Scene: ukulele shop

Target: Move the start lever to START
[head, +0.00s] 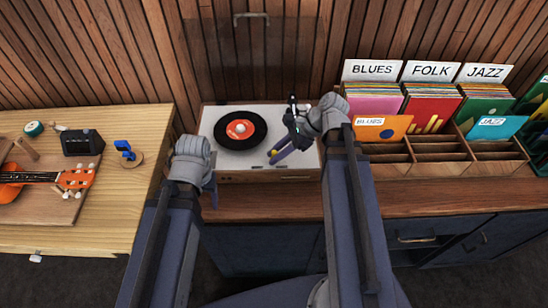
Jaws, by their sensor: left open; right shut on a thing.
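A white record player (222,160) stands on the wooden counter, with a black record (240,143) with a red label on its platter. My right gripper (275,157) is over the player's front right corner, its fingers shut on the small start lever (274,153), of which only a yellow bit shows between the fingertips. The lever's base and exact position are mostly hidden by the gripper. My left gripper (211,198) hangs near the player's front left, pointing down, apart from it; it is open and looks empty.
A clear raised lid (240,45) stands behind the player. Right are record bins (440,155) labelled BLUES, FOLK and JAZZ. Left, a wooden table (105,225) bears an orange ukulele (75,180), a black box (83,142) and a blue clip-like item (124,147).

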